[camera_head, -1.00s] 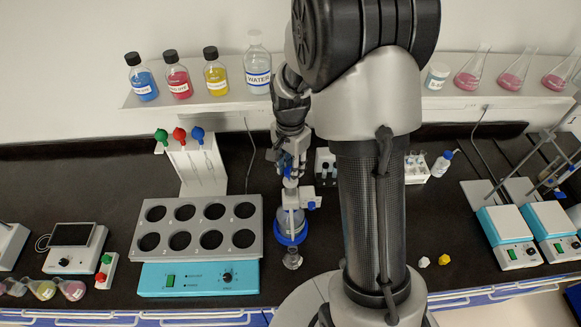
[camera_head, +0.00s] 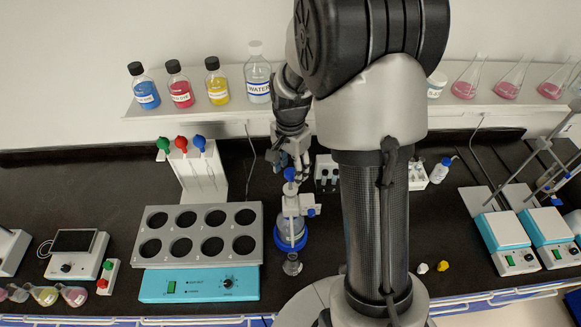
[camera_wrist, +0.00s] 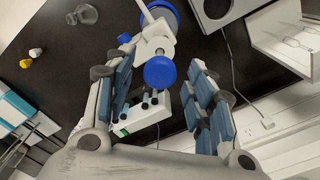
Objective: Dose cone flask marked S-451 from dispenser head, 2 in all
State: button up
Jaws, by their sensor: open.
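A glass cone flask (camera_head: 292,265) stands on the bench at the front of the dispenser bottle; its mark is not readable. It also shows in the wrist view (camera_wrist: 86,14). The dispenser head (camera_head: 293,205) is white with a blue knob (camera_head: 289,174) on top and sits on a bottle with a blue ring (camera_head: 291,243) around it. My gripper (camera_head: 298,166) is open and empty just behind and above the knob. In the wrist view the knob (camera_wrist: 160,72) shows between the spread fingers of my gripper (camera_wrist: 163,60), with gaps on both sides.
A teal heating block (camera_head: 200,284) with empty wells stands left of the dispenser. A rack with coloured pipettes (camera_head: 200,172) is behind it. A small vial rack (camera_head: 326,173) stands behind right. White and yellow stoppers (camera_head: 443,266) lie right of my arm.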

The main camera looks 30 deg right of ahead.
aim_at(291, 172)
notch_tip(291, 172, up, 12)
dwell(0.6)
